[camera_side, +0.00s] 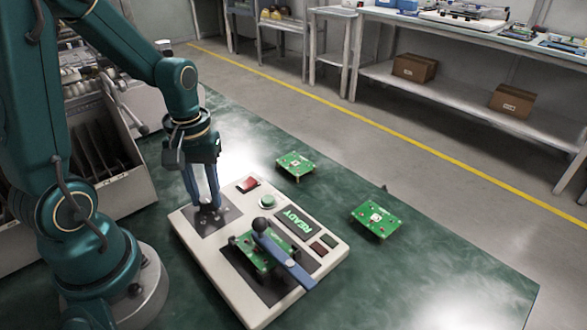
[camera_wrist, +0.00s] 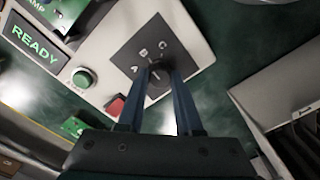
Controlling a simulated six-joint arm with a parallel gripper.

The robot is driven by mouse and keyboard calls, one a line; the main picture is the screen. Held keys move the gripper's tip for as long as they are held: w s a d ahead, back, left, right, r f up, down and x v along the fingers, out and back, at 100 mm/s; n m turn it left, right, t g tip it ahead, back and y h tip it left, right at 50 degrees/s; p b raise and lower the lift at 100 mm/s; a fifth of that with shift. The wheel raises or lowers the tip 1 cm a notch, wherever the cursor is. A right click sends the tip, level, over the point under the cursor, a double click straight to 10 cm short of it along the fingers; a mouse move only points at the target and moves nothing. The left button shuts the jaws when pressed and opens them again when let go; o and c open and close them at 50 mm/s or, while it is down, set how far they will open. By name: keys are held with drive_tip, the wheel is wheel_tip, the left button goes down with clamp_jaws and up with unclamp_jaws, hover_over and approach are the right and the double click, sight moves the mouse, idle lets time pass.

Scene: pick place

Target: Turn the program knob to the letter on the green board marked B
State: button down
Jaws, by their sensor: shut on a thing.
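The program knob (camera_wrist: 159,82) is a dark round knob on a dark square plate (camera_wrist: 136,60) of the white station. Letters A, B and C are printed around it in the wrist view. My gripper (camera_wrist: 161,74) is shut on the knob, its two blue fingers on either side. In the side view my gripper (camera_side: 209,204) points down at the same plate, and the fingers hide most of the knob. Its exact pointer setting is hard to tell. A green board (camera_side: 246,248) sits in the station under a blue clamp bar (camera_side: 285,264); no letter on it is readable.
The station (camera_side: 215,275) has a lit READY display (camera_side: 294,222), a green button (camera_side: 267,201) and a red switch (camera_side: 248,184) near my gripper. Two more green boards (camera_side: 295,165) (camera_side: 376,219) lie on the table behind. A rack (camera_side: 105,165) stands left. The table's right side is clear.

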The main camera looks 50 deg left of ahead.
sight(209, 199)
drive_tip(key=c, duration=0.6)
unclamp_jaws()
drive_tip(key=shift+r, duration=2.6)
drive_tip(key=shift+w+d+r, duration=0.15)
drive_tip(key=shift+d, duration=0.05)
drive_tip(key=s+d+r+m+t, duration=0.1)
drive_tip(key=d+r+m+t, duration=0.1)
drive_tip(key=m, duration=0.1)
drive_tip(key=s+d+r+m+t, duration=0.1)
drive_tip(key=d+r+m, duration=0.1)
drive_tip(key=d+m, duration=0.1)
drive_tip(key=s+d+r+m+t, duration=0.1)
drive_tip(key=d+r+m+t, duration=0.1)
drive_tip(key=d+m, duration=0.1)
drive_tip(key=shift+s+d+r+t, duration=0.1)
drive_tip(key=shift+s+d+t, duration=0.05)
drive_tip(key=shift+s+t, duration=0.15)
